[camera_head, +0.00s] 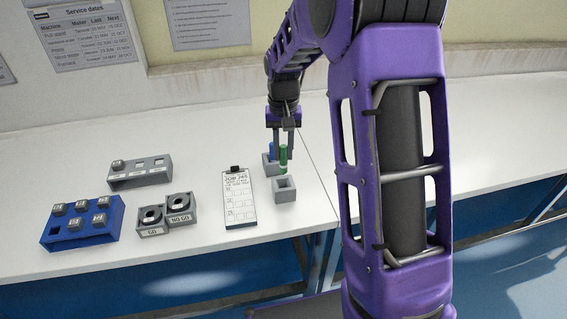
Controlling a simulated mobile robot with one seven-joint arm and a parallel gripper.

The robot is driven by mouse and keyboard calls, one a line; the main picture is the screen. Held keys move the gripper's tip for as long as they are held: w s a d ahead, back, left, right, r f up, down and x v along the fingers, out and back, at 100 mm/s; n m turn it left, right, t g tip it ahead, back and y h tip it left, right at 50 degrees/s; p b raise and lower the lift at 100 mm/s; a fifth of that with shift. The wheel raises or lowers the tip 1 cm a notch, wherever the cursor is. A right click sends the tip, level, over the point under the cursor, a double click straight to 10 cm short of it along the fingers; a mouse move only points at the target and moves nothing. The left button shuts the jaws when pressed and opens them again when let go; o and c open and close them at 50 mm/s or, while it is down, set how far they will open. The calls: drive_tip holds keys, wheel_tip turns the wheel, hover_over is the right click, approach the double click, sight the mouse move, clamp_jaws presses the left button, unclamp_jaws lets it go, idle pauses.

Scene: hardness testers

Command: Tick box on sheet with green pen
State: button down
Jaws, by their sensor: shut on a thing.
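The sheet (239,203) is a white job page on a clipboard with a dark clip at its top. It lies on the bench and shows rows of small boxes, too small to read or to tell if any is marked. My gripper (283,146) points down to the right of the sheet's top. It is shut on the green pen (283,160), which is upright. The pen is above and behind a grey square holder (285,193) whose opening looks empty. Whether the pen's lower tip touches anything I cannot tell.
A blue pen (271,150) stands in a second grey holder (268,168) beside the green pen. Left of the sheet are GO and NO GO blocks (180,219), a blue rack (76,239) of grey blocks and a grey tray (157,176). The bench behind is clear.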

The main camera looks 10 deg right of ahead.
drive_tip(key=shift+r, duration=1.2)
drive_tip(key=shift+a, duration=0.1)
